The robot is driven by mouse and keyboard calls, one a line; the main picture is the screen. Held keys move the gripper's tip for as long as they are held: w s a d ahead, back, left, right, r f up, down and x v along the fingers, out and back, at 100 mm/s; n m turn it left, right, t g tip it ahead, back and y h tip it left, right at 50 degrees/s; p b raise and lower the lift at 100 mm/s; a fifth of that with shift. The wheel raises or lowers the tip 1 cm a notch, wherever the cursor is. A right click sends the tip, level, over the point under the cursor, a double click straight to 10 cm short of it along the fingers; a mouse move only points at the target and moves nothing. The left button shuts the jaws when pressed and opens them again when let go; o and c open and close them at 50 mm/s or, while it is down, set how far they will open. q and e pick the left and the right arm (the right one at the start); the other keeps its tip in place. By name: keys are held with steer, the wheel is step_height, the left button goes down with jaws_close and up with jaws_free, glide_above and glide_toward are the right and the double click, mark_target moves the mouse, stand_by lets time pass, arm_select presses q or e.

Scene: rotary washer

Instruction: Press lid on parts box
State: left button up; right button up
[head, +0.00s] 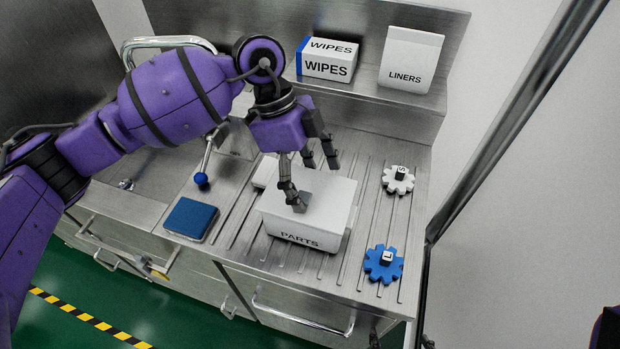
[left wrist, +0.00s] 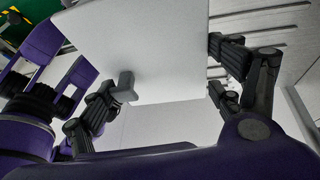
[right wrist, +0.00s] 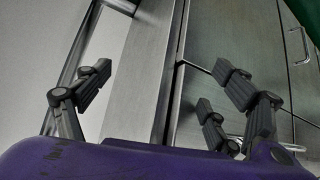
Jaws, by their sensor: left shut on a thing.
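The white parts box (head: 298,240), labelled PARTS, stands on the ribbed steel worktop. A flat white lid (head: 327,205) covers its top; I cannot tell whether it is fully seated. My left gripper (head: 315,183) reaches down over the lid from behind, with one finger near the front middle and the others at the far side. In the left wrist view the white panel (left wrist: 165,45) lies between the spread fingers, with a small grey piece at the left fingertip. My right gripper (right wrist: 160,78) is apart from the box, fingers spread and empty.
A white gear (head: 398,180) and a blue gear (head: 383,264) lie right of the box. A blue pad (head: 191,219) and a blue-knobbed lever (head: 201,179) are left. A wipes box (head: 327,59) and liners box (head: 410,59) stand on the back shelf.

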steer(key=shift+w+r, duration=0.1)
steer(key=shift+w, duration=0.05)
arm_select(q)
steer(key=o, duration=1.1)
